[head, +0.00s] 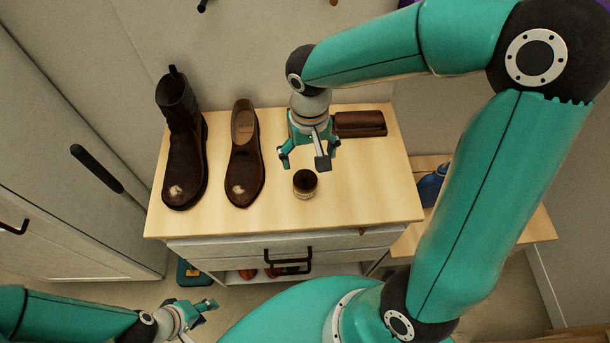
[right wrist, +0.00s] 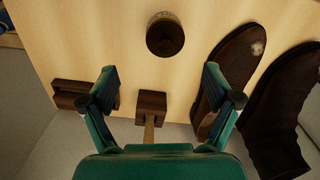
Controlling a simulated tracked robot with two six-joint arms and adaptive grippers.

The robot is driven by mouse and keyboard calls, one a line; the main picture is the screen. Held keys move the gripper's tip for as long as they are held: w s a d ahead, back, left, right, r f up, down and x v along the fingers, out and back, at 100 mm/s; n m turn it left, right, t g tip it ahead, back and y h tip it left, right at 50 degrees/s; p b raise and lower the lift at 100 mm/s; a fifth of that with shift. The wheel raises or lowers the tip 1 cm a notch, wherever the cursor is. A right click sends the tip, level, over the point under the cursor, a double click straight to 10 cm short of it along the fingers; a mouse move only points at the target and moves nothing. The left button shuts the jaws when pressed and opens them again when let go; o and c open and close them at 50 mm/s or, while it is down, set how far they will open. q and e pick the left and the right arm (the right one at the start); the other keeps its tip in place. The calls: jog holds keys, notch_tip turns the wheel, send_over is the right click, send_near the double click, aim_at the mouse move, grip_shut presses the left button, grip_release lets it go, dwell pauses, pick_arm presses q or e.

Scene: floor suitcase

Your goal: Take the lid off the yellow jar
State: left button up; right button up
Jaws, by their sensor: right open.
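The jar (head: 305,190) stands upright on the wooden cabinet top. It has a dark brown lid (head: 305,180) and a pale yellowish label band. The jar with its dark lid also shows at the top middle of the right wrist view (right wrist: 165,36). My right gripper (head: 305,160) is open and empty, pointing down above and behind the jar, apart from it. In the right wrist view its two spread fingers (right wrist: 158,86) sit short of the jar. My left gripper (head: 207,311) is low at the bottom left, open and empty, away from the cabinet top.
A brown boot (head: 182,150) and a brown shoe (head: 244,160) stand left of the jar. A brown brush or block (head: 360,124) lies behind right. A small block with a wooden handle (right wrist: 151,104) shows between my right fingers' lines. The front right top is clear.

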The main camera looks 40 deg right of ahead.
aim_at(306, 175)
jog(key=shift+w+a+f+p, duration=0.1)
jog(key=shift+a+f+p, duration=0.1)
jog(key=shift+f, duration=1.65)
jog(key=shift+w+a+f+p, duration=0.1)
jog(key=shift+a+f+p, duration=0.05)
jog(key=shift+f, duration=1.65)
jog(key=c, duration=1)
jog(key=shift+s, duration=0.15)
grip_shut()
